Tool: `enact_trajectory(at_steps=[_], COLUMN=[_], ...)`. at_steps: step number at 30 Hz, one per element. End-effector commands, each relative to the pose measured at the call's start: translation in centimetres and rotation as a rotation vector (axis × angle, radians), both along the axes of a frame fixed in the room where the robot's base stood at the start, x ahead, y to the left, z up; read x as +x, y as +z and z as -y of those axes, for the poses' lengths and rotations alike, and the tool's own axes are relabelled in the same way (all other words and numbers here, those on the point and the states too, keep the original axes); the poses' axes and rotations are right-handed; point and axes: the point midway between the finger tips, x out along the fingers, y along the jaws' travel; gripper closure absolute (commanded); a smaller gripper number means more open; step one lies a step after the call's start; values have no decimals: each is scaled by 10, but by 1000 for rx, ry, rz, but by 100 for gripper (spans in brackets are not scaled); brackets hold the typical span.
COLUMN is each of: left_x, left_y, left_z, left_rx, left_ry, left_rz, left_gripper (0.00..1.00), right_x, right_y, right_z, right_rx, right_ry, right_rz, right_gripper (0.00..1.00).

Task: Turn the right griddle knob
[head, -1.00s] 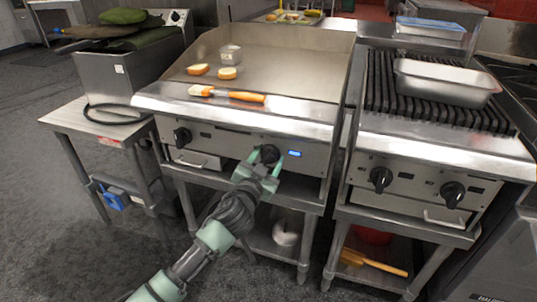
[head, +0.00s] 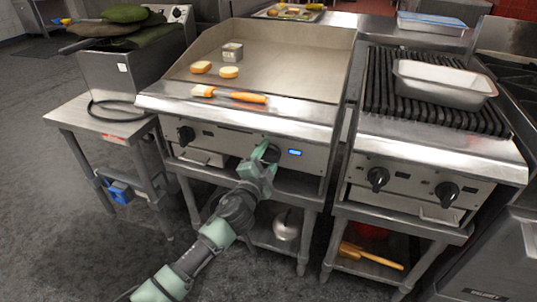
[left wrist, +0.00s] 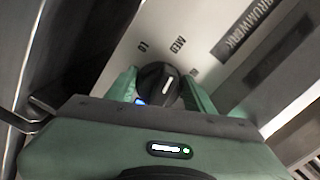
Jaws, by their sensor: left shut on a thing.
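The griddle (head: 300,75) has two black knobs on its front panel. My left gripper (head: 267,154) is shut on the right griddle knob (head: 273,153), with its green fingers on either side of it. In the left wrist view the knob (left wrist: 160,80) sits between the two fingers, its white mark showing, near the panel lettering "LO" and "MED". The gripper's fingers partly hide the knob in the head view. The left griddle knob (head: 186,135) is free. A small blue display (head: 295,153) is lit just right of the held knob. My right gripper is not in view.
Bread slices (head: 229,72), a small metal container (head: 232,52) and an orange-handled tool (head: 240,96) lie on the griddle. A grill (head: 440,148) with two knobs stands to the right. A steel side table (head: 75,118) stands left.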

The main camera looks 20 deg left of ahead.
Motion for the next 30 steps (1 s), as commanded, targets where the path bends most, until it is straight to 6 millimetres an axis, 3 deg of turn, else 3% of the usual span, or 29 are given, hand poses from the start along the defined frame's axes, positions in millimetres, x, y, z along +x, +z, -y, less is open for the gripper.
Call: enact_trajectory(at_steps=[17,18,30], left_x=[0,0,-8], left_y=[-1,-1,-1], left_z=[1,1,0], left_rx=[29,29,28], left_ry=[-1,-1,-1], left_rz=[1,1,-2], left_gripper=[88,39,39], right_x=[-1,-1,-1], right_y=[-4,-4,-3], right_z=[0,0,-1], right_rx=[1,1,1], right_ry=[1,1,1], right_rz=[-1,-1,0], right_gripper=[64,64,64])
